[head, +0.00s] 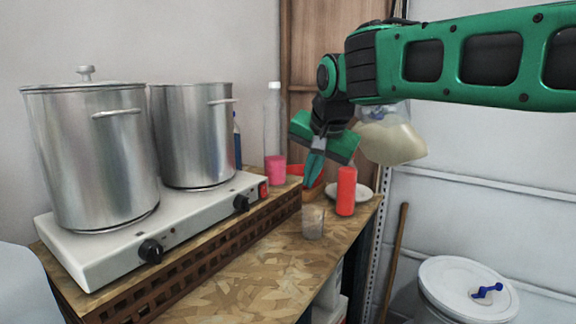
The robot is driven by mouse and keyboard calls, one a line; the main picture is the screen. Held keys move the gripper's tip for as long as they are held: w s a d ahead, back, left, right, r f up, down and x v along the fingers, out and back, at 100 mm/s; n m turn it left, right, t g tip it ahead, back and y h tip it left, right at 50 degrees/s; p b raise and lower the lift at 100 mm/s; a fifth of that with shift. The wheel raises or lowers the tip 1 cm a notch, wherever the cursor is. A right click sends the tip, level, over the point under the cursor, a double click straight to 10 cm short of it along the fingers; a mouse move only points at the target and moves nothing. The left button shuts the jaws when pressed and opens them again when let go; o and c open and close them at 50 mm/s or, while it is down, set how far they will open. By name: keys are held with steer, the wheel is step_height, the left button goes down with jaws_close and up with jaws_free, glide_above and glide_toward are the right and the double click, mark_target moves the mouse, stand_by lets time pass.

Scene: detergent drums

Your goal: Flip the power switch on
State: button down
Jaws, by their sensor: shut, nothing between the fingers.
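A red power switch (263,190) sits at the right end of the front face of a white two-plate hot plate (205,222). It is too small to tell which way it is flipped. Two black knobs are on the same face, one near the switch (241,204) and one farther left (151,251). My gripper (308,184) is shut and empty, pointing down. In the picture it is to the right of the switch and apart from it, in front of a red bowl.
Two steel pots (92,155) (194,135) stand on the hot plate. A clear bottle with pink contents (275,170), a red cylinder (346,192) and a small clear cup (313,222) stand near my gripper. The chipboard table top (250,285) is bare in front. A white-lidded drum (465,285) is at lower right.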

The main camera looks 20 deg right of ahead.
steer(key=s+d+f+n+g, duration=0.1)
steer(key=s+d+f+g, duration=0.3)
steer(key=s+d+f, duration=1)
steer(key=s+f+g, duration=0.1)
steer(key=s+f, duration=0.2)
steer(key=s, duration=0.4)
steer(key=s+f+n+g, duration=0.1)
steer(key=s+f, duration=0.3)
steer(key=s, duration=0.4)
steer(key=shift+d+f+n+y, duration=0.2)
steer(key=shift+f+n+y, duration=0.1)
